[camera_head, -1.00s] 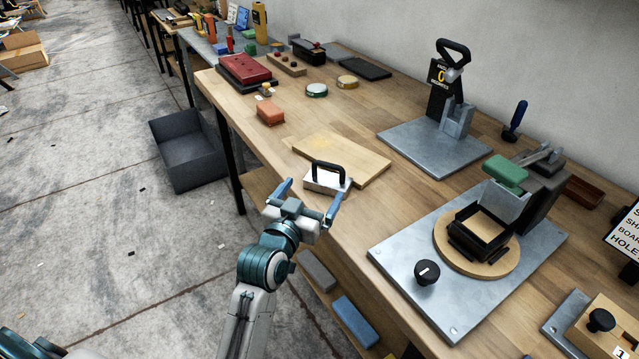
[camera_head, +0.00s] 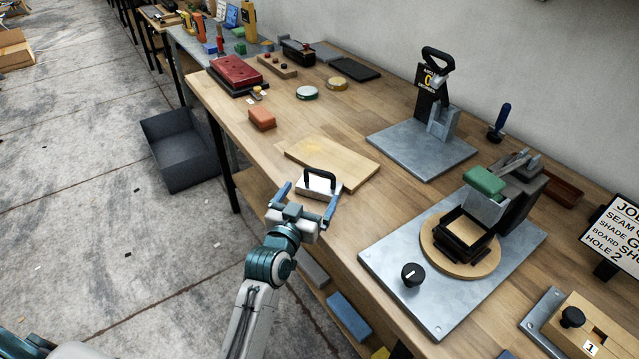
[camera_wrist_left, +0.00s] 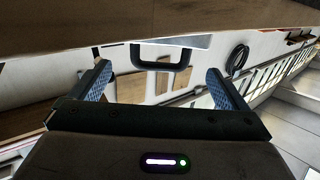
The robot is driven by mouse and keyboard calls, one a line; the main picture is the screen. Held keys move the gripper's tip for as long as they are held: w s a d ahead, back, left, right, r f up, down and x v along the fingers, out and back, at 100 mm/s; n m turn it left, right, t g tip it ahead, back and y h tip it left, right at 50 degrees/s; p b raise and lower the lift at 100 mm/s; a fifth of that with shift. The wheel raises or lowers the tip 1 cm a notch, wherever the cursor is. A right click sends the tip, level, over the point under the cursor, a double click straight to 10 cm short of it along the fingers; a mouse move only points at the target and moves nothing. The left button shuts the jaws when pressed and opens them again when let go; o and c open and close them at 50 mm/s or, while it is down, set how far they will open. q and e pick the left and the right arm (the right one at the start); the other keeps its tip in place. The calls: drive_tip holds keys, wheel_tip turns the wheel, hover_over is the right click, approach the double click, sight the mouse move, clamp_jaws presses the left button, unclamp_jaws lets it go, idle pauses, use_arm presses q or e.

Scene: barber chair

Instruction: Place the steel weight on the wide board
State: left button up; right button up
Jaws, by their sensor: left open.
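The steel weight (camera_head: 327,190) is a shiny block with a black U-shaped handle. It sits at the front edge of the bench, beside the near edge of the wide board (camera_head: 350,165), a flat pale wooden board. I cannot tell whether the weight overlaps the board. My left gripper (camera_head: 308,198) is open, just in front of the weight, one finger towards each side of it. In the left wrist view the black handle (camera_wrist_left: 188,57) shows inverted between the open fingers (camera_wrist_left: 158,74), with nothing gripped. My right gripper is not in view.
An orange block (camera_head: 262,118) lies left of the board. A grey plate with a stand (camera_head: 420,150) is behind it to the right. A large metal base (camera_head: 440,310) with a round wooden disc (camera_head: 480,265) fills the right side. A grey bin (camera_head: 180,150) stands on the floor.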

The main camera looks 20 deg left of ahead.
sight(320, 174)
use_arm(q)
drive_tip(key=shift+w, duration=1)
drive_tip(key=shift+w+d+r, duration=0.1)
drive_tip(key=shift+w, duration=0.15)
drive_tip(key=w, duration=0.1)
drive_tip(key=w+p, duration=0.1)
drive_tip(key=w, duration=0.1)
drive_tip(key=w+p, duration=0.1)
drive_tip(key=shift+w+d+r, duration=0.1)
drive_tip(key=shift+w+r, duration=0.1)
drive_tip(key=shift+r, duration=0.1)
drive_tip(key=shift+w+f, duration=0.1)
drive_tip(key=shift+w, duration=0.1)
drive_tip(key=shift+s, duration=0.1)
drive_tip(key=c, duration=2)
drive_tip(key=shift+r, duration=0.25)
drive_tip(key=shift+c, duration=0.2)
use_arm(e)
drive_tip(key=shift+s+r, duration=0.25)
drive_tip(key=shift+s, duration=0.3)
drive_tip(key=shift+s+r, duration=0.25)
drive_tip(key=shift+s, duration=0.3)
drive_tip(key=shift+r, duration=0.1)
